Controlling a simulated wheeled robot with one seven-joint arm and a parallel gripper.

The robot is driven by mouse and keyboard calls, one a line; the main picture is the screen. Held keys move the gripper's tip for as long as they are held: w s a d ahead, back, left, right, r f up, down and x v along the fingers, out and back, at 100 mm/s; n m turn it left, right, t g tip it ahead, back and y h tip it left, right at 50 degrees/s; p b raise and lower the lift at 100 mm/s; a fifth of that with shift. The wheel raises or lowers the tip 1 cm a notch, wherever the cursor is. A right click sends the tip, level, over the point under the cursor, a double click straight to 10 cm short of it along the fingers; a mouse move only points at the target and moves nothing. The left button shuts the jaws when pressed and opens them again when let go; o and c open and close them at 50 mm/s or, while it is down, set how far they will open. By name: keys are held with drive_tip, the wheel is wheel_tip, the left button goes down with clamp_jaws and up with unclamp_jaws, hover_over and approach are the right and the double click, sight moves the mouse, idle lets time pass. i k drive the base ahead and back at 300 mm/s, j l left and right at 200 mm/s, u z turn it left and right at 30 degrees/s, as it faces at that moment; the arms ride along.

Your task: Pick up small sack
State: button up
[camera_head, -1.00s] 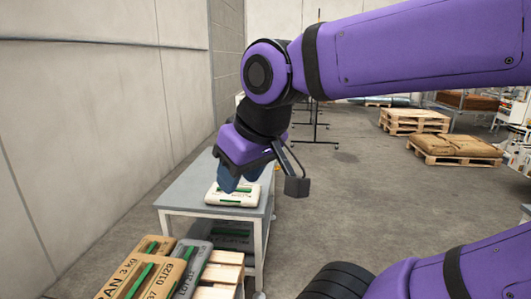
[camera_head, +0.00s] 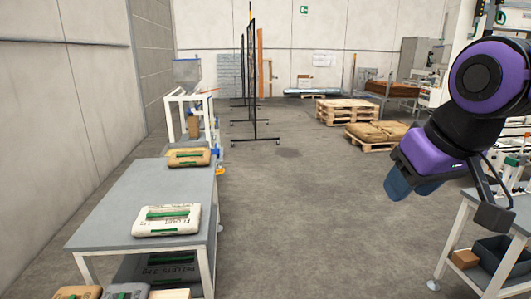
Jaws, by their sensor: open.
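A small white sack (camera_head: 168,220) with green strips lies flat on a grey table (camera_head: 120,205) at the left. A small tan sack (camera_head: 188,157) with a green strip lies at the table's far end. My gripper (camera_head: 412,188), with blue fingers, hangs at the right, well apart from the table and both sacks. It is open, and no sack shows between its fingers.
More sacks (camera_head: 125,291) show at the bottom left edge, and a grey one (camera_head: 170,268) lies under the table. Stacked wooden pallets (camera_head: 347,111) and brown sacks (camera_head: 375,131) stand at the back. Floor between the tables is clear.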

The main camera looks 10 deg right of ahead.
sight(199, 158)
drive_tip(key=i+z, duration=0.5)
drive_tip(key=i+j+z, duration=0.25)
drive_tip(key=i+z, duration=0.2)
drive_tip(key=i+u, duration=0.3)
drive_tip(key=i, duration=1.25)
drive_tip(key=u, duration=0.5)
drive_tip(key=i+u, duration=0.1)
drive_tip(key=u, duration=0.85)
drive_tip(key=i+l+u, duration=0.1)
drive_tip(key=u, duration=0.4)
drive_tip(key=i+l+u, duration=0.3)
drive_tip(key=l, duration=0.25)
drive_tip(key=i+l+u, duration=0.3)
drive_tip(key=l, duration=0.35)
drive_tip(key=i+l, duration=0.15)
drive_tip(key=l, duration=0.25)
drive_tip(key=i+l, duration=0.15)
drive_tip(key=l, duration=0.2)
drive_tip(key=i+l, duration=0.15)
drive_tip(key=l, duration=0.25)
drive_tip(key=i+l+u, duration=0.1)
drive_tip(key=l, duration=0.3)
drive_tip(key=i+l, duration=0.2)
drive_tip(key=l, duration=0.2)
drive_tip(key=i+l, duration=0.15)
drive_tip(key=l, duration=0.2)
